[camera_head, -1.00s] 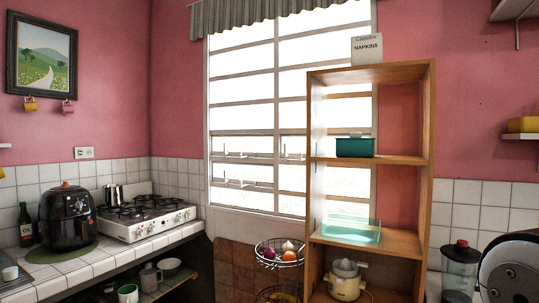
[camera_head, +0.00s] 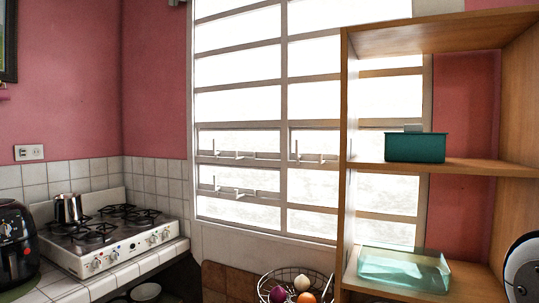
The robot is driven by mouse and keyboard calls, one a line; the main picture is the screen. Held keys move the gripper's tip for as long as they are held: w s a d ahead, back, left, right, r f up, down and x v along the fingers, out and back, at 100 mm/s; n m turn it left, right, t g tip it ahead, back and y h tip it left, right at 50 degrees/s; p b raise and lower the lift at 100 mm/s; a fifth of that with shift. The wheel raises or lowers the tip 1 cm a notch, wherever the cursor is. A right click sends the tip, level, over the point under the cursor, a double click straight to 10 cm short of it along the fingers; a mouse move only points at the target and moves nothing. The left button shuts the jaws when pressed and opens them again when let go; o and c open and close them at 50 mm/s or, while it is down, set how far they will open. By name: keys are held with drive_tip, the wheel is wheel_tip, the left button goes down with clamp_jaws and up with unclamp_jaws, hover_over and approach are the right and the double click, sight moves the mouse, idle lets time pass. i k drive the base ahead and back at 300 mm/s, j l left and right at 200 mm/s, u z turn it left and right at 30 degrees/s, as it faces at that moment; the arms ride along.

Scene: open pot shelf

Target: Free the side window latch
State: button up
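The window (camera_head: 238,105) is a tall, bright, pale-framed one with many horizontal panes. Small pale latch handles show on its lower panes: a pair at the upper left (camera_head: 216,150), a pair at the right (camera_head: 297,152) close to the shelf, and a pair lower left (camera_head: 216,184). I cannot tell which one is the side latch or whether any is fastened. The open wooden shelf (camera_head: 346,200) stands in front of the window's right part and hides some of it. My gripper is not in view; only a rounded white and black part of my arm shows at the right edge.
A teal box (camera_head: 415,148) stands on the middle shelf board and a clear greenish tray (camera_head: 404,270) on the lower one. A wire basket (camera_head: 297,284) with produce is left of the shelf. A stove (camera_head: 112,240) and black air fryer (camera_head: 14,245) are at left.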

sight(298, 157)
drive_tip(key=i+j, duration=0.5)
drive_tip(key=i, duration=0.2)
drive_tip(key=i+j, duration=0.25)
drive_tip(key=i, duration=0.3)
drive_tip(key=i+j+u, duration=0.15)
drive_tip(key=i, duration=0.35)
